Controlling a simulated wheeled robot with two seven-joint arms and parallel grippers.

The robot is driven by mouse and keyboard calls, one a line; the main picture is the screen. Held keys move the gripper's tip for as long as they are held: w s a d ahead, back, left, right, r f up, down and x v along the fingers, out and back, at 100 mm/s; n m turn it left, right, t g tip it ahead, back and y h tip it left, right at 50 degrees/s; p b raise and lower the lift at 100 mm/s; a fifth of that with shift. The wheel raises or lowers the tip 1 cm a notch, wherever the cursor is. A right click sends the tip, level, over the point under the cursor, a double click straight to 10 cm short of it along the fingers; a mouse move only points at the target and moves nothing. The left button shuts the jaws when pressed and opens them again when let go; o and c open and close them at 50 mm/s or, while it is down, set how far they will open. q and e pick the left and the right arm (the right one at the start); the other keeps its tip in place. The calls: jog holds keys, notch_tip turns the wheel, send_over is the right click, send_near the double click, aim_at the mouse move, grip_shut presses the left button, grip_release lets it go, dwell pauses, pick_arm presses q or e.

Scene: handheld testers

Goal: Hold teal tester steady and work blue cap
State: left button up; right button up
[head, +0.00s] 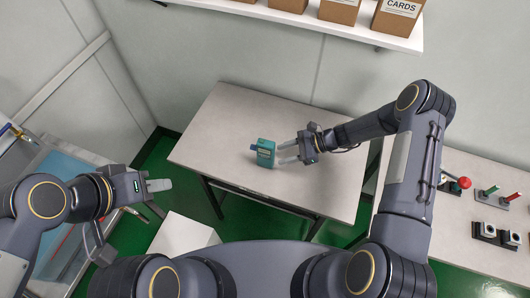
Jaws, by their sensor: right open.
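The teal tester (266,153) stands on the pale table (232,112) near its middle. The blue cap (253,147) shows as a small darker bump on the tester's left side. My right gripper (284,153) is open just to the right of the tester, its fingers pointing left at it. I cannot tell whether a fingertip touches the tester. My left gripper (160,185) is left of the table, out past its edge, with its fingers pointing right and nothing seen in them. Whether it is open or shut is unclear.
A shelf (290,17) with several cardboard boxes is on the wall above. A white box (183,236) is below the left gripper. The table around the tester is clear.

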aim_at(269, 158)
jog(key=shift+x, duration=3.3)
jog(key=shift+c, duration=0.2)
jog(key=c, duration=0.6)
jog(key=o, duration=0.8)
jog(key=shift+o, duration=0.2)
jog(key=shift+d, duration=0.1)
